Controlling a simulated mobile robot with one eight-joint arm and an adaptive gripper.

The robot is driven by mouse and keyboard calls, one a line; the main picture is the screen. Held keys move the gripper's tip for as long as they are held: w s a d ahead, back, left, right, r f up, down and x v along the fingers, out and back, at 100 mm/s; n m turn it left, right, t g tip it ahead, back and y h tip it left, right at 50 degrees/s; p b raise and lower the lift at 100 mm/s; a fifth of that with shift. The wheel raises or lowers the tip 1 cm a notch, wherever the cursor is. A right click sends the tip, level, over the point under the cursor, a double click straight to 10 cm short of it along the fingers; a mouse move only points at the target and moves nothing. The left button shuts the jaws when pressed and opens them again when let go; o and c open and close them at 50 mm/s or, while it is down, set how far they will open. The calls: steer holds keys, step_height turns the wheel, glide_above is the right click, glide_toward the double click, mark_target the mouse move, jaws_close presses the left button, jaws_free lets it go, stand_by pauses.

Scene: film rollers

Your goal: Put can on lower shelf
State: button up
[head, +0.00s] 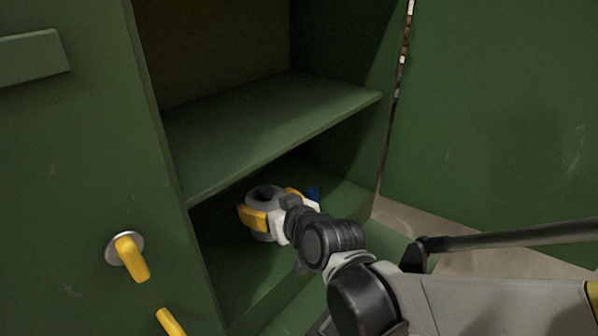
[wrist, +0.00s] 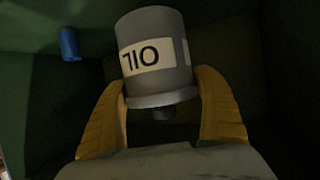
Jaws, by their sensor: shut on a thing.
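The grey can (wrist: 152,30) has a white label reading OIL, which appears upside down in the wrist view. My gripper (wrist: 160,105) has its yellow fingers shut on the can, one on each side. In the head view the can (head: 264,196) is inside the green cabinet, below the middle shelf board. My gripper (head: 272,212) reaches in through the open front there. The lower shelf (head: 225,265) is the cabinet floor beneath the can. Whether the can touches that floor is hidden by my gripper and arm.
A small blue object (wrist: 69,44) is in the lower compartment, and it also shows behind my gripper in the head view (head: 314,192). The shelf board (head: 270,125) lies close above my gripper. Yellow handles (head: 131,257) stick out from the green panel at left.

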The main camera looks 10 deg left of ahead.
steer(key=a+f, duration=0.1)
steer(key=a, duration=0.1)
steer(key=a+f+b, duration=0.1)
steer(key=shift+w+a+f, duration=0.1)
steer(key=shift+a, duration=0.25)
step_height(320, 180, down, 4)
steer(key=shift+w+f+b, duration=0.1)
steer(key=shift+b, duration=1)
